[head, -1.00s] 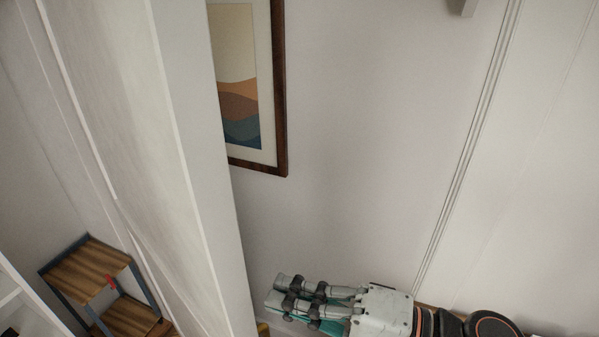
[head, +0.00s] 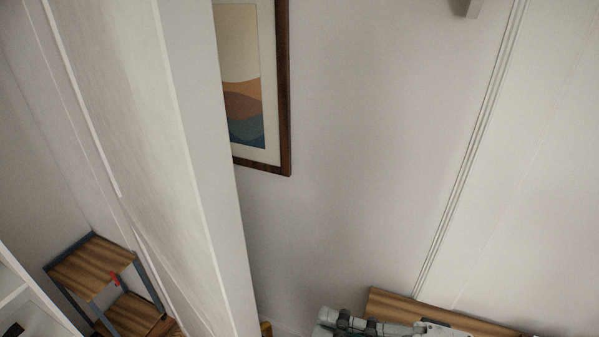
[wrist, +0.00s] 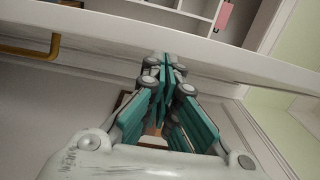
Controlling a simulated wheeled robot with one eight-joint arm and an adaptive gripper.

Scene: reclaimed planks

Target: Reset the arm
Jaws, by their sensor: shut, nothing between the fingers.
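My gripper (wrist: 163,68) shows in the wrist view with its teal-padded fingers brought together at the tips and nothing between them. In the head view part of my gripper (head: 345,322) shows at the bottom edge, right of the white panel; its lower part is cut off by the frame.
A tall white panel (head: 190,150) stands left of my gripper in the head view. A wooden surface (head: 450,318) lies at the bottom right. A wooden shelf unit (head: 95,265) stands lower left. A framed picture (head: 285,120) hangs on the wall. White shelving (wrist: 200,8) tops the wrist view.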

